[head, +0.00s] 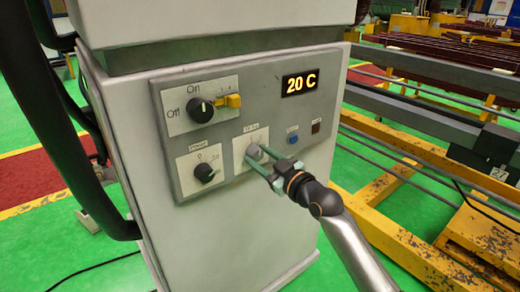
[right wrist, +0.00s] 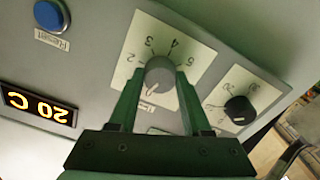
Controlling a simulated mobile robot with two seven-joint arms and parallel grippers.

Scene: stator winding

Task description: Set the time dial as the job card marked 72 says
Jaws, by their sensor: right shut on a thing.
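The time dial (head: 254,153) is a grey knob on a white plate in the lower middle of the control panel. My right gripper (head: 267,160) is shut on this knob, with one finger on each side. The right wrist view shows the grey knob (right wrist: 159,72) upside down between the fingertips (right wrist: 158,82), with the numbers 3, 4 and 5 readable on its scale. I cannot tell surely which number the knob points at. No job card marked 72 shows in either view. My left gripper is not in view.
A black power knob (head: 204,172) sits left of the dial. Above are an On/Off switch (head: 201,109) with a yellow tab (head: 233,101) and a display (head: 300,82) reading 20 C. A blue button (head: 293,137) and a dark button (head: 316,127) are at right. Yellow railings (head: 390,230) stand beyond.

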